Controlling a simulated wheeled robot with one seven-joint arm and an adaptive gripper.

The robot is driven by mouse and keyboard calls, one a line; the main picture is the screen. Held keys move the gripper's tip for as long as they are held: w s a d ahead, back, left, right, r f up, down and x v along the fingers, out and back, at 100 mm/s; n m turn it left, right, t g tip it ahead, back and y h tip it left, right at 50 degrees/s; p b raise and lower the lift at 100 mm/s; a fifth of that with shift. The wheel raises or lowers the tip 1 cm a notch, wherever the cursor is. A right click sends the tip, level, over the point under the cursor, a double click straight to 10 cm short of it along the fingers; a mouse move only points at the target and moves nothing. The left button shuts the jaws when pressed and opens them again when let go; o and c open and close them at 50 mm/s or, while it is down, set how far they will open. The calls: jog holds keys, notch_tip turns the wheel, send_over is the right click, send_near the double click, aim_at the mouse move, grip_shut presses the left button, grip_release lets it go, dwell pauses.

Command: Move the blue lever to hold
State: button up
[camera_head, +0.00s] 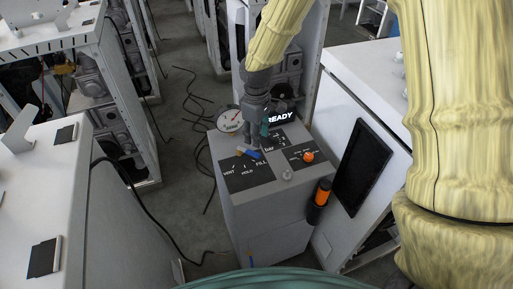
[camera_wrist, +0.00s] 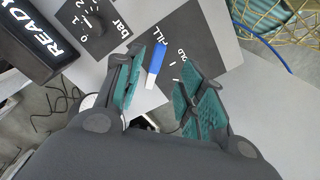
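The blue lever (camera_head: 254,155) is on the dark label plate on top of the grey dispenser box (camera_head: 262,208). Its blue end lies by the FILL mark; the HOLD and VENT marks are further left in the head view. In the wrist view the blue lever (camera_wrist: 155,61) shows in the gap between my fingers, its blue end near the FILL lettering. My gripper (camera_head: 257,138) is over the box top, pointing down just behind the lever. In the wrist view my gripper (camera_wrist: 163,72) is open, with teal pads on both sides of the lever; contact cannot be told.
A pressure gauge (camera_head: 229,119) and a READY display (camera_head: 280,117) stand at the back of the box. An orange knob (camera_head: 308,157) is right of the lever. An orange-and-black cylinder (camera_head: 320,196) is on the box's right side. Cables lie on the floor at left.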

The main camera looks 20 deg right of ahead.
aim_at(256, 154)
jog(key=shift+w+f+p, duration=0.1)
jog(key=shift+f+p, duration=0.9)
jog(key=shift+f, duration=3.1)
grip_shut()
